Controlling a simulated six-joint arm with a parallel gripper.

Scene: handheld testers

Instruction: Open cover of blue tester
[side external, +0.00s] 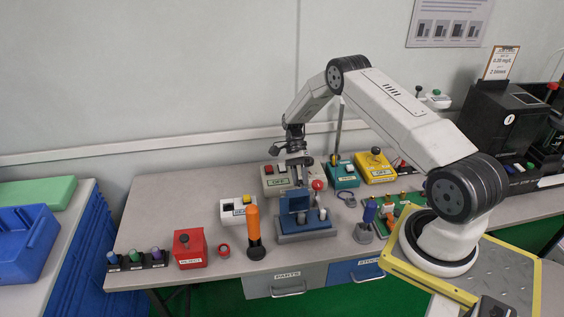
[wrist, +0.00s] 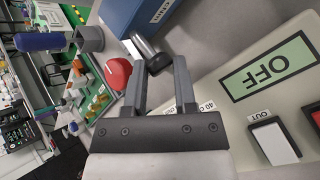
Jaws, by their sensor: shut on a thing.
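The blue tester (side external: 306,237) stands on the bench in the side view, with a blue upright part (side external: 296,204) rising at its back left. I cannot tell for sure whether that part is the cover. A blue body with a white label (wrist: 128,14) shows at the top of the wrist view. My gripper (wrist: 157,58) is shut on a black rounded handle (wrist: 148,48) beside that body. In the side view my gripper (side external: 299,178) is just above and behind the tester. A red ball knob (wrist: 118,73) is just left of the fingers; it also shows in the side view (side external: 319,185).
A beige box with an OFF display (wrist: 270,68) lies close on the right in the wrist view. In the side view, a teal box (side external: 345,182) and yellow box (side external: 377,174) stand right, an orange-handled tool (side external: 254,222) and white box (side external: 232,215) left.

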